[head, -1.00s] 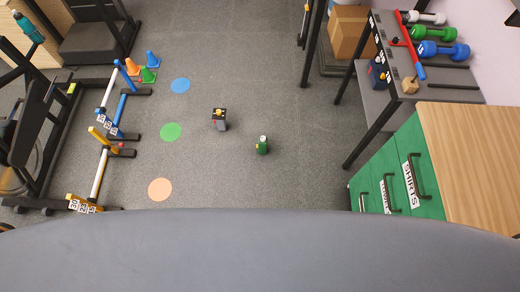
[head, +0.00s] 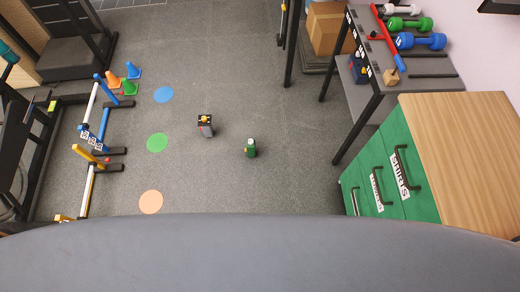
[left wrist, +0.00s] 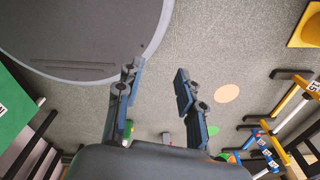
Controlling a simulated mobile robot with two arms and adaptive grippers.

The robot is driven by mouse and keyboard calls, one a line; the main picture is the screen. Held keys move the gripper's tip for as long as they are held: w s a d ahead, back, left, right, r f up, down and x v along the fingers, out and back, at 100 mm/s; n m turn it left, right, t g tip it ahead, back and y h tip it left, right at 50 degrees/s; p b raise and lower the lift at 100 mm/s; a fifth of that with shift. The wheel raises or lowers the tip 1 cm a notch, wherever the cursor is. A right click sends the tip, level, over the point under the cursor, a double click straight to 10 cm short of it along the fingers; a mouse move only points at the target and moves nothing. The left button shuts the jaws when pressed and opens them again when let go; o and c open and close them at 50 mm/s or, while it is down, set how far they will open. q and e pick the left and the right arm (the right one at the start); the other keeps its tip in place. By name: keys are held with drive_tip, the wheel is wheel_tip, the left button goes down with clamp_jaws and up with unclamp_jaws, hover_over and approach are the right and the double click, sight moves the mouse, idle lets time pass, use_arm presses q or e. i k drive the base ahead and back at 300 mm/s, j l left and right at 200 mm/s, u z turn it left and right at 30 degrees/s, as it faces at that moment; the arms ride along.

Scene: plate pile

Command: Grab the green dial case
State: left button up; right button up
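A small green case (head: 251,149) with a pale top stands on the grey floor near the middle of the head view. The grey case (left wrist: 166,138) shows beyond the gripper. My right gripper is in neither view.
A green drawer cabinet (head: 372,165) with a wooden top and a dumbbell rack (head: 375,75) stand at right. Hurdles (head: 85,150) and small cones (head: 131,78) stand at left. Blue, green and orange discs (head: 150,202) mark the floor. Floor around the cases is clear.

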sight(251, 151)
drive_tip(key=i+j+z, duration=0.15)
drive_tip(key=z, duration=0.15)
drive_tip(key=i+j+z, duration=0.1)
drive_tip(key=j+z, duration=0.15)
drive_tip(key=j, duration=0.15)
drive_tip(key=i+j+z, duration=0.1)
drive_tip(key=j+z, duration=0.2)
